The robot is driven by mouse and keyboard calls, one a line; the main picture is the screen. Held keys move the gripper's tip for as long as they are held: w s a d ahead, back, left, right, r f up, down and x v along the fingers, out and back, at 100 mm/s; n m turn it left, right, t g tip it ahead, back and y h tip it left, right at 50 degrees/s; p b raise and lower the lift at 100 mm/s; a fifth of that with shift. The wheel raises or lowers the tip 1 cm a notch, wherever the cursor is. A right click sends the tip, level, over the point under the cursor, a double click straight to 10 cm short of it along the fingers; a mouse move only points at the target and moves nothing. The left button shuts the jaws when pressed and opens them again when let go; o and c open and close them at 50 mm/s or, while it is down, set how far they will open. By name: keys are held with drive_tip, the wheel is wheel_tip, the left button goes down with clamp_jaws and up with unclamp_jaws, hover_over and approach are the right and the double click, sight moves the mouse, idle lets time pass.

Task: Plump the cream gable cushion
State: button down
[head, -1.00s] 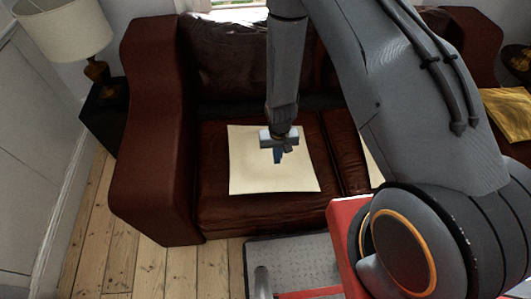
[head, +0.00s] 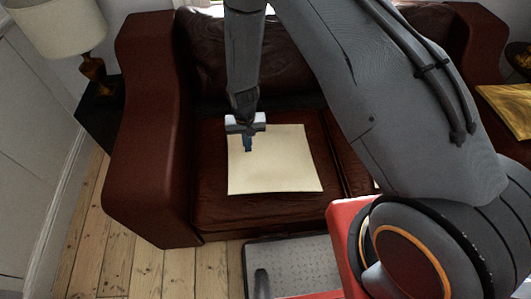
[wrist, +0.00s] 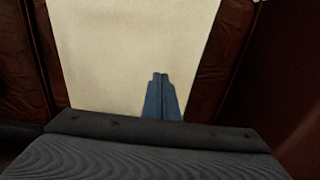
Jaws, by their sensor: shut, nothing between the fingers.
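The cream cushion (head: 284,165) lies flat on the left seat of a dark red leather sofa. It looks square and thin, and it fills the middle of the wrist view (wrist: 120,45). My gripper (head: 248,148) points down over the cushion's upper left part, near its left edge. Its blue fingers are together and empty, and they also show in the wrist view (wrist: 160,96). I cannot tell whether the fingertips touch the cushion. A sliver of another pale thing shows on the right seat, mostly hidden behind my arm.
The sofa's left armrest (head: 153,130) rises beside the seat, and its back cushion (head: 240,55) stands behind. A lamp (head: 60,27) is at the far left. A gold cushion (head: 510,108) lies at the far right. Bare floorboards (head: 150,270) show in front.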

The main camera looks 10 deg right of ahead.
sight(250, 160)
idle(0.4)
drive_tip(key=shift+f+b, duration=2)
drive_tip(key=shift+f, duration=1.3)
drive_tip(key=shift+f+b, duration=0.85)
drive_tip(key=shift+f, duration=0.55)
